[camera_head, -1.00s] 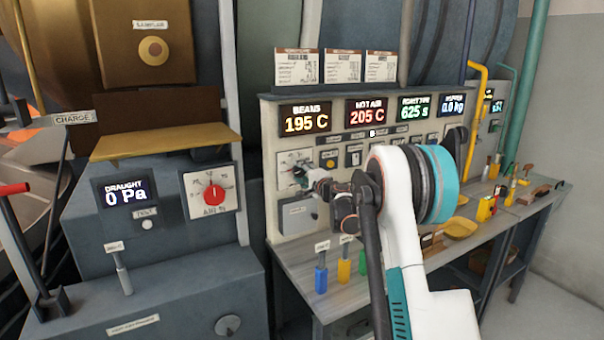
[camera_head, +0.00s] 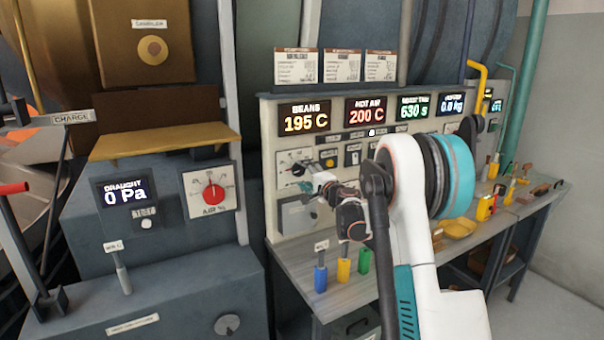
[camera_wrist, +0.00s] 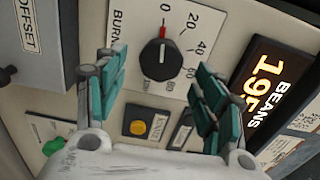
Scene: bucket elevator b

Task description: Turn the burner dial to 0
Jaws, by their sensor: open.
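The burner dial (camera_wrist: 160,57) is a round black knob with a red pointer on a pale scale plate. In the wrist view its red pointer lines up with the 0 mark. In the head view the dial (camera_head: 298,169) shows small on the cream panel, left of my gripper (camera_head: 318,186). My gripper (camera_wrist: 160,93) is open, with its teal-padded fingers spread wide. The dial lies beyond and between the fingers, apart from them, and nothing is held.
An amber button (camera_wrist: 137,128) and a green knob (camera_wrist: 53,146) are near the fingers. The BEANS display (camera_wrist: 272,90) is right of them; a grey OFFSET box (camera_wrist: 32,40) juts out at left. Colored-handled tools (camera_head: 343,268) stand on the bench below.

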